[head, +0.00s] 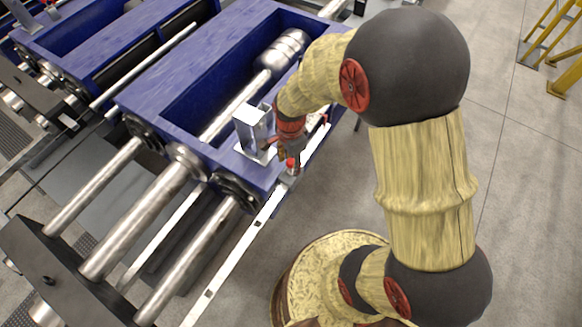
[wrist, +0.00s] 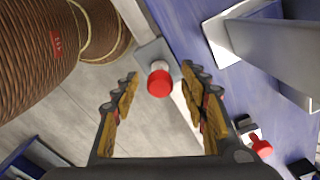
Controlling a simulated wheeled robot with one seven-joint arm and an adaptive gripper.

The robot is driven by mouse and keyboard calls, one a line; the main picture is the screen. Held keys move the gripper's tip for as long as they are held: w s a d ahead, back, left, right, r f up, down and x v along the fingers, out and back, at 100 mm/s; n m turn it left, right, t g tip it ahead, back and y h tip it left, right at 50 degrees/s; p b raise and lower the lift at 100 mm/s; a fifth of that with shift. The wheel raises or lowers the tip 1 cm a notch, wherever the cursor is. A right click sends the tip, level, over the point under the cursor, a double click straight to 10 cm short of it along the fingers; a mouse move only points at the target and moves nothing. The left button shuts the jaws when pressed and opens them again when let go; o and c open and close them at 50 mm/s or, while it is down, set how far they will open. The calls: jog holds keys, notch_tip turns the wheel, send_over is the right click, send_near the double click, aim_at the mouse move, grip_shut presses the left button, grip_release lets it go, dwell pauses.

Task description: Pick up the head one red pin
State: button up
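In the wrist view a red pin (wrist: 160,83) with a round red cap and a pale collar stands on a small grey plate. My gripper (wrist: 159,74) is open, its two dark fingers with yellowish pads spread on either side of the pin's line. The pin shows between the fingertips and nothing is visibly held; contact cannot be told. A second red-capped pin (wrist: 262,148) lies outside the fingers, at the lower right. In the head view my gripper (head: 283,151) is low beside the blue frame, near a red cap (head: 291,163); its fingers are small and partly hidden there.
The blue machine frame (head: 180,85) carries an upright metal bracket (head: 252,128), close to my gripper; the bracket also shows in the wrist view (wrist: 270,48). A pale rail (head: 235,250) runs along the frame's near side. Grey floor (head: 520,200) is open at the right.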

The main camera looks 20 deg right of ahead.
jog(key=shift+c, duration=1.2)
jog(key=c, duration=0.7)
grip_shut()
jog(key=shift+r, duration=0.1)
